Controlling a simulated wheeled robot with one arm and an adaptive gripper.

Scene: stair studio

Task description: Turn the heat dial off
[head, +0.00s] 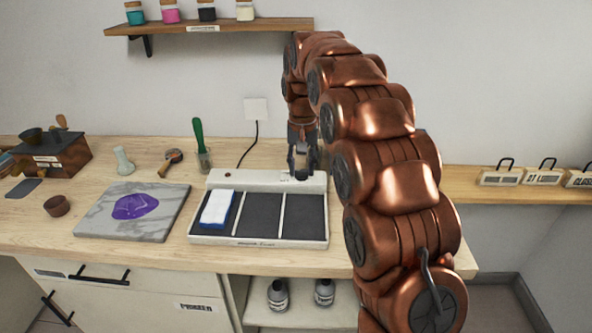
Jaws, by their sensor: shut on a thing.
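A flat heating unit with a pale back panel (245,180) and three dark plates stands on the wooden worktop. A white block with a blue edge (217,209) lies on the left plate. My gripper (301,174) points down at the right part of the back panel and is shut on the heat dial there. The dial itself is mostly hidden by the fingers, so its setting cannot be read.
A marble slab (90,221) with a purple patch (135,206) lies to the left. A green-handled brush (201,146) and a round-headed tool (171,160) are behind. A cord runs to the wall socket (256,109). A shelf (215,27) with jars is above.

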